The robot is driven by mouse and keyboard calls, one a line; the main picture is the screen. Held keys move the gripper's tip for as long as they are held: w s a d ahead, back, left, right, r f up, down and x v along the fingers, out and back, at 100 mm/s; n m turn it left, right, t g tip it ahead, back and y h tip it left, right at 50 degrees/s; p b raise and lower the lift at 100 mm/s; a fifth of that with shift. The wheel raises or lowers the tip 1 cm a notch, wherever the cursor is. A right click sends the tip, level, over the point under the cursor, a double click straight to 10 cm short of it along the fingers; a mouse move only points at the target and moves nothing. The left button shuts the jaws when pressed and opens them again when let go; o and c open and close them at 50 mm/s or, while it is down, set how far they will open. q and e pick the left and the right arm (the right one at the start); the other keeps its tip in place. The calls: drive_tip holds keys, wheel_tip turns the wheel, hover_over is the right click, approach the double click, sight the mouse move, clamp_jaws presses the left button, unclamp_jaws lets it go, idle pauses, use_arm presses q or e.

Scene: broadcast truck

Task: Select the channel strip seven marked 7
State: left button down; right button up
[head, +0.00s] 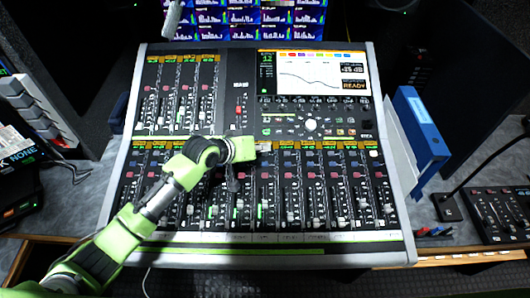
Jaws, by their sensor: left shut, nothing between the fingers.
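The mixing console (405,225) fills the middle of the head view, with a long lower row of channel strips and a shorter block at upper left. The strip marks are too small to read, so I cannot tell which is strip seven. My right gripper is out of view.
The console screen (313,72) shows a curve, "12" and "READY". A blue binder (418,120) stands to the right, beside a small control panel (495,212) and loose pens (434,232). Dark equipment stands at left. Monitors (245,18) are behind.

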sight(263, 159)
use_arm(q)
drive_tip(key=shift+f, duration=0.1)
drive_tip(key=shift+f, duration=0.35)
drive_tip(key=shift+w+f, duration=0.1)
drive_tip(key=shift+f, duration=0.35)
idle(0.8)
drive_tip(key=shift+r, duration=0.1)
drive_tip(key=shift+r+p, duration=0.8)
drive_tip(key=r+p, duration=0.2)
drive_tip(key=s+r+p, duration=0.1)
drive_tip(key=r+p, duration=0.2)
drive_tip(key=shift+p, duration=0.3)
idle(0.4)
